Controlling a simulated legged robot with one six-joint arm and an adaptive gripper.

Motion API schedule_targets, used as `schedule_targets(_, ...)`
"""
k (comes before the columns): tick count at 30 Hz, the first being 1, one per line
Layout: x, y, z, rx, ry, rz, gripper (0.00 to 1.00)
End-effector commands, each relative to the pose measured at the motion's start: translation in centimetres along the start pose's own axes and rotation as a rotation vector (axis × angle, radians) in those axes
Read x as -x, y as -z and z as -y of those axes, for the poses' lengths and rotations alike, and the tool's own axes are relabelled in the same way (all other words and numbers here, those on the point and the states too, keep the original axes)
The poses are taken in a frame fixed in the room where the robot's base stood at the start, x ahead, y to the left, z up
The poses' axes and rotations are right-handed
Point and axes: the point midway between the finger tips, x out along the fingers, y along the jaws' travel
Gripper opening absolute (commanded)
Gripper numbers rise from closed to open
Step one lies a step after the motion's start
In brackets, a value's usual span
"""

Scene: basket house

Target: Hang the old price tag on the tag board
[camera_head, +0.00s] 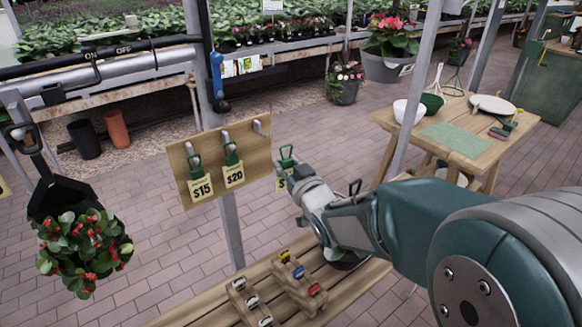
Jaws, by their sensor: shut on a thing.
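The wooden tag board (250,150) stands on a grey post left of the middle. A $15 tag (201,188) and a $20 tag (234,175) hang on its left and middle hooks by green clips. The right hook (259,128) is bare. My gripper (290,178) is shut on a price tag with a green loop (287,156). This tag shows just right of the board's right edge, with its loop upright and lower than the bare hook in the picture. My gripper hides most of its face; only part of a "$" shows. Its depth from the board is unclear.
A wooden bench (215,310) with racks of small coloured items lies below the board. A hanging plant (85,250) with red flowers is at left. A wooden table (400,130) with bowls stands at right. Brick floor is open behind the board.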

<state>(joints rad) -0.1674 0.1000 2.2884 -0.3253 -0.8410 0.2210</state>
Motion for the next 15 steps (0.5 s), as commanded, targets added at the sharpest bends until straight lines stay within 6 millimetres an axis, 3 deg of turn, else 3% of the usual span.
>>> schedule_targets(15,-4.4,-0.2,0.8,0.001,0.000,0.000,0.14)
